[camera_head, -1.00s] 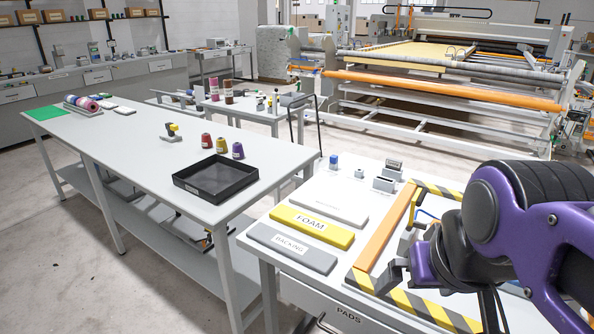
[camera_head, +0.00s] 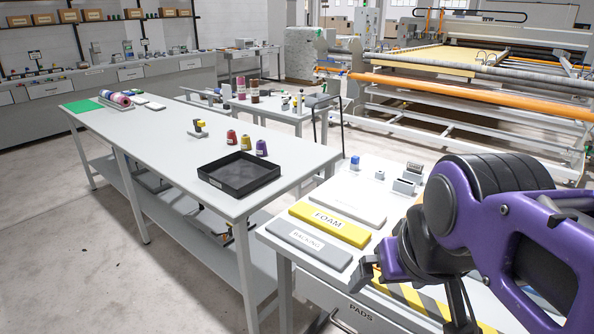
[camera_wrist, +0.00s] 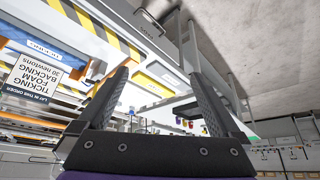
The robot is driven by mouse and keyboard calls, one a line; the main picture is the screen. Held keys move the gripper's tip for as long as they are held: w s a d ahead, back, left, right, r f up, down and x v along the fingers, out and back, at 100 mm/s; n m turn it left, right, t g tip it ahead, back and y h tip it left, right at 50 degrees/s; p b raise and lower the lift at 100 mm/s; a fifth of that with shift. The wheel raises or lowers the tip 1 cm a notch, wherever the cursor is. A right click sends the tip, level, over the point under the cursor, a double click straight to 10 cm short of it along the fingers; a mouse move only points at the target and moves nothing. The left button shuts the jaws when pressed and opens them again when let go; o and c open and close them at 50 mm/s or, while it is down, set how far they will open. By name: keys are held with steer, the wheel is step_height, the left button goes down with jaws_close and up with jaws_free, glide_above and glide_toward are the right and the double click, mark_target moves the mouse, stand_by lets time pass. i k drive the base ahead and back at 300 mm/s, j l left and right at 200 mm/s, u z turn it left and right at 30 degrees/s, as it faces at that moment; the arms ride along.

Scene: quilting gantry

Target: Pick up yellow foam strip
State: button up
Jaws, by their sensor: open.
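The yellow foam strip (camera_head: 330,225) lies flat on the pad table, its FOAM label facing up. It lies between a white strip (camera_head: 345,205) and a grey strip labelled BACKING (camera_head: 309,245). A yellow piece, likely the same strip, shows between the fingers in the wrist view (camera_wrist: 153,83). My gripper (camera_wrist: 160,75) is open, with nothing between its fingers. In the head view, part of it shows beyond the BACKING strip's right end, apart from the foam strip. My arm hides the rest.
A striped yellow-black border (camera_head: 420,298) lies under my arm. A blue-topped stamp (camera_head: 355,163) and grey blocks (camera_head: 404,186) stand at the table's back. A black tray (camera_head: 238,175) and several thread cones sit on the long table (camera_head: 180,155) to the left.

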mark_target(354, 235)
steer(key=i+j+z, duration=0.15)
steer(key=j, duration=0.2)
steer(key=i+j+z, duration=0.25)
steer(key=j, duration=0.45)
steer(key=i+j+z, duration=0.15)
steer(key=j, duration=0.25)
steer(key=i, duration=0.1)
